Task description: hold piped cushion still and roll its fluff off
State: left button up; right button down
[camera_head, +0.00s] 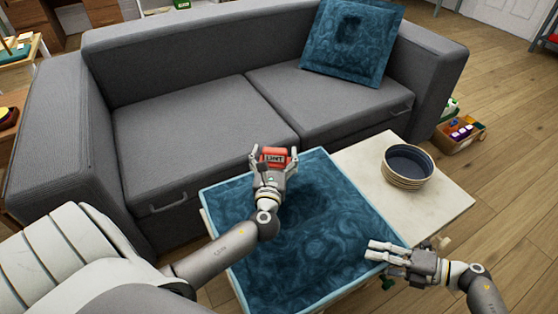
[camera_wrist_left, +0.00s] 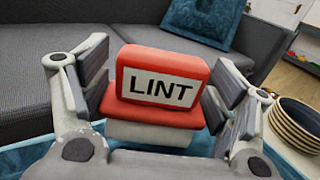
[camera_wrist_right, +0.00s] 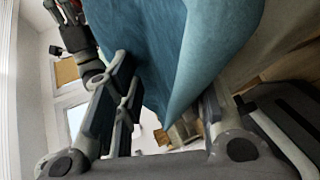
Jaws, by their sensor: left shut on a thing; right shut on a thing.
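A blue cushion with light piping (camera_head: 325,235) lies on a low pale table (camera_head: 440,192) in front of the sofa. My left gripper (camera_head: 272,165) is shut on a red lint roller (camera_head: 274,153) over the cushion's far edge. The roller's label reads LINT, and its white part shows below the red body (camera_wrist_left: 150,132) in the left wrist view. My right gripper (camera_head: 372,250) is shut on the cushion's right edge near its front corner. In the right wrist view a blue corner (camera_wrist_right: 180,75) sits between the fingers. I cannot make out any fluff.
A wooden toy box (camera_head: 460,133) is on the floor at right.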

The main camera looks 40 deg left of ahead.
pick_arm(q)
jog(key=shift+w+a+f, duration=0.1)
jog(key=shift+w+a, duration=0.1)
jog(key=shift+a, duration=0.2)
notch_tip(320, 180, up, 9)
jog(key=shift+d+r, duration=0.1)
jog(key=shift+r, duration=0.05)
dwell(0.5)
pick_arm(e)
jog(key=c, duration=0.8)
grip_release()
jog(key=v, duration=1.2)
